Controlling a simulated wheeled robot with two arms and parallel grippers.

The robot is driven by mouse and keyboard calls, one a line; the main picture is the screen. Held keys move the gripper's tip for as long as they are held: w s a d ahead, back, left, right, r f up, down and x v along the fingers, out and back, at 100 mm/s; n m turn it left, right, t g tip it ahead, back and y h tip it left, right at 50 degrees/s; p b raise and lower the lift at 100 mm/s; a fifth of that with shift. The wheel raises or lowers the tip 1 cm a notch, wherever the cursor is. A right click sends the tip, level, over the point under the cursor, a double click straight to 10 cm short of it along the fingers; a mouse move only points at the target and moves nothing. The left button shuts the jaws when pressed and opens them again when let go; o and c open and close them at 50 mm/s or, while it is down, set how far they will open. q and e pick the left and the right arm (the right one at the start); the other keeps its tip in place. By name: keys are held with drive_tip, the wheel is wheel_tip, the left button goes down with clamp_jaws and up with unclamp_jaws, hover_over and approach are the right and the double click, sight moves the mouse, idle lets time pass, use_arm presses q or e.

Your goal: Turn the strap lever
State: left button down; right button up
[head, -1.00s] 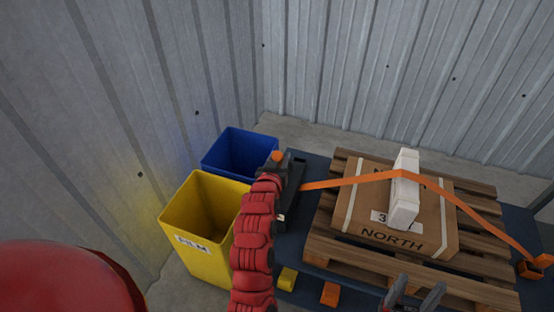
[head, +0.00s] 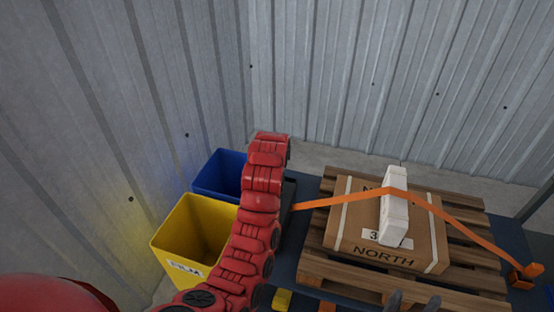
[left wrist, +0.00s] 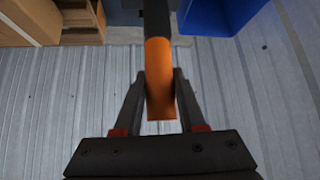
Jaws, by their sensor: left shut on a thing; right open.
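The strap lever (left wrist: 160,95) has an orange grip on a dark bar and runs down the middle of the left wrist view. My left gripper (left wrist: 159,82) is shut on the orange grip, one finger on each side. In the head view my red left arm hides that gripper and the lever. The orange strap (head: 345,201) runs from behind the arm, over the white edge guard (head: 394,212) on the carton, to an orange hook at the right. My right gripper (head: 410,303) is open and empty, cut off at the bottom of the head view.
The carton (head: 360,238) marked NORTH stands on a wooden pallet (head: 470,268) over a dark platform. A yellow bin (head: 163,240) and a blue bin (head: 213,170) stand left of the platform, close to my left arm. Corrugated metal walls (head: 330,80) close off the back and left.

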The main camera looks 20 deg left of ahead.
use_arm(q)
drive_tip(key=shift+r, duration=0.15)
drive_tip(key=c, duration=0.8)
unclamp_jaws()
drive_tip(key=shift+w, duration=0.1)
drive_tip(key=o, duration=0.3)
drive_tip(key=shift+w, duration=0.1)
drive_tip(key=p+v, duration=0.6)
drive_tip(key=v, duration=1.1)
drive_tip(key=shift+p, duration=0.35)
